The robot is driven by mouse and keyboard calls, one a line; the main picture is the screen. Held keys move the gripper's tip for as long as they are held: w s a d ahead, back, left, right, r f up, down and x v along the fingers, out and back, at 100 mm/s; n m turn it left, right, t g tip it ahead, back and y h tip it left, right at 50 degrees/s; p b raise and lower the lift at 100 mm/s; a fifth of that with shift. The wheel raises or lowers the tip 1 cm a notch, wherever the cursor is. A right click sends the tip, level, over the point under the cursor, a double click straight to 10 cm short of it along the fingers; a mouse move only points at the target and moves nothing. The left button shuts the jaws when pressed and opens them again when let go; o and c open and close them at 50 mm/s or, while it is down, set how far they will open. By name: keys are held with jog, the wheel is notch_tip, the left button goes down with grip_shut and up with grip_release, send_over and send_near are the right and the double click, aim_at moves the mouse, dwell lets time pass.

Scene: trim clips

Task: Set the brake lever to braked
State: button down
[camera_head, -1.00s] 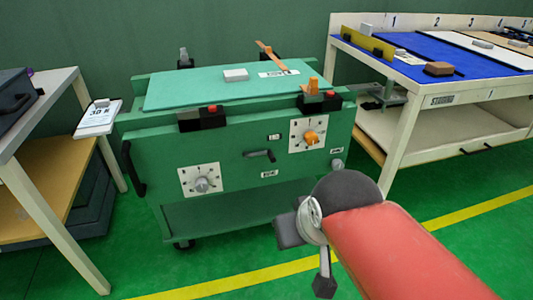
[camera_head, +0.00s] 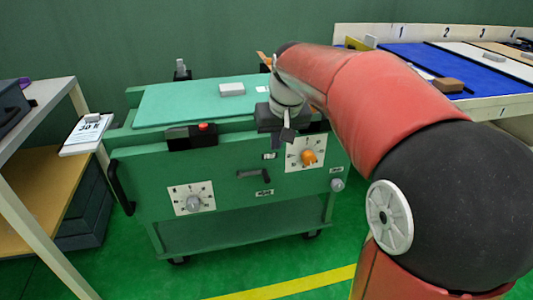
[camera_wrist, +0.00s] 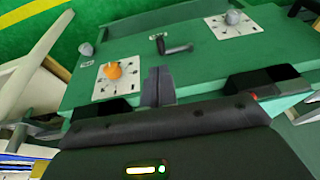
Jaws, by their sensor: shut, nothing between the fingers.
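The green cart (camera_head: 230,220) has a short dark lever (camera_head: 254,173) on its front panel, between two dial plates. The lever points roughly sideways, and its small label is too small to read. The lever also shows in the wrist view (camera_wrist: 176,48), just beyond my fingers and apart from them. My gripper (camera_head: 286,136) is at the cart's upper front edge, above and right of the lever. Its fingers (camera_wrist: 158,85) are shut and empty. My wrist hides part of the cart's top right corner.
An orange knob (camera_head: 309,157) sits right of the lever and a grey knob (camera_head: 193,203) at lower left. A black latch with a red button (camera_head: 203,127) stands on the front edge. Tables flank the cart; green floor lies in front.

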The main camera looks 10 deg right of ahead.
aim_at(267, 175)
jog(key=w, duration=0.1)
jog(key=w+d, duration=0.1)
jog(key=w, duration=0.2)
jog(key=shift+w+d+f, duration=0.15)
jog(key=shift+w+f, duration=0.05)
jog(key=shift+f, duration=0.1)
jog(key=shift+f, duration=0.15)
jog(key=x, duration=0.8)
jog(key=s+x, duration=0.1)
jog(key=x, duration=0.3)
jog(key=shift+a+f+b, duration=0.3)
jog(key=shift+a+f, duration=0.05)
jog(key=shift+f, duration=0.05)
jog(key=shift+a+f, duration=0.1)
jog(key=shift+f, duration=0.4)
jog(key=shift+f, duration=0.1)
